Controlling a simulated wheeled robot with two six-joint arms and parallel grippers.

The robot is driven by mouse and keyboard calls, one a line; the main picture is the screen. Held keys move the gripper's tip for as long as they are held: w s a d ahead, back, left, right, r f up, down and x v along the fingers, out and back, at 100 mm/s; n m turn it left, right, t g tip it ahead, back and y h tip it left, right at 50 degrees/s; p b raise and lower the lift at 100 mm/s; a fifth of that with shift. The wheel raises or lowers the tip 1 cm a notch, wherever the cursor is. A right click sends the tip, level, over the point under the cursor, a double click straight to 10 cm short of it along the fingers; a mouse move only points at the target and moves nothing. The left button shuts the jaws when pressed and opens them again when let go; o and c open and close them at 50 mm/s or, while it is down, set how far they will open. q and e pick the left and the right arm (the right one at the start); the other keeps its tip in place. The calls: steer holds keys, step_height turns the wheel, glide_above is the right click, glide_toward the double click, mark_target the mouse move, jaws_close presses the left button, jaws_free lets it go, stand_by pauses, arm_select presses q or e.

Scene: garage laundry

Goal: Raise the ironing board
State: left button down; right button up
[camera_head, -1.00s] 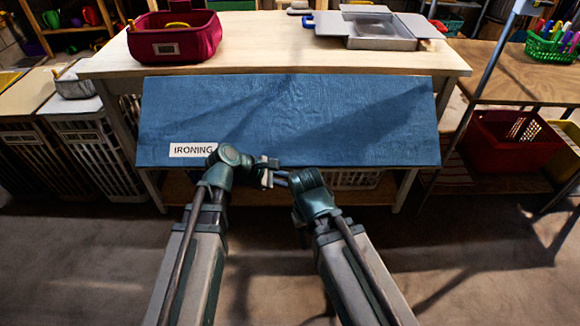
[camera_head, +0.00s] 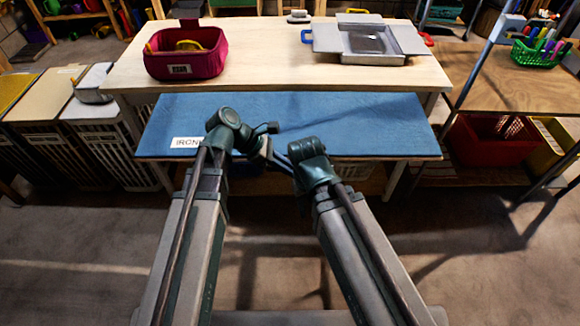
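The ironing board (camera_head: 340,125) is a blue fabric-topped panel at the front of the wooden table, below the table's top edge. Its near edge is swung out toward me, so its top looks close to level; its exact angle is hard to tell. A white label reading "IRON…" (camera_head: 185,142) is at its left corner, partly covered by my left arm. My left gripper (camera_head: 264,150) and my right gripper (camera_head: 282,160) are close together at the middle of the board's near edge. Their fingertips are small and partly hidden, so their grip and contact are unclear.
The wooden table (camera_head: 270,60) carries a maroon fabric basket (camera_head: 186,68) at left and a metal tray (camera_head: 373,58) at right. Hampers (camera_head: 103,140) stand at left. A red crate (camera_head: 490,145) sits under the right table. The floor in front is open.

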arm_select(q)
steer(key=shift+r+p, duration=0.35)
steer(key=shift+r, duration=0.2)
steer(key=shift+w+r, duration=0.1)
steer(key=c, duration=1.2)
jaws_free()
steer(key=shift+o, duration=0.2)
steer(key=s+p+v, duration=0.1)
steer(key=p+v, duration=0.8)
steer(key=v, duration=0.4)
steer(key=shift+w+a+r+p, duration=0.25)
steer(key=shift+w+a+p, duration=0.05)
steer(key=shift+w+p, duration=0.15)
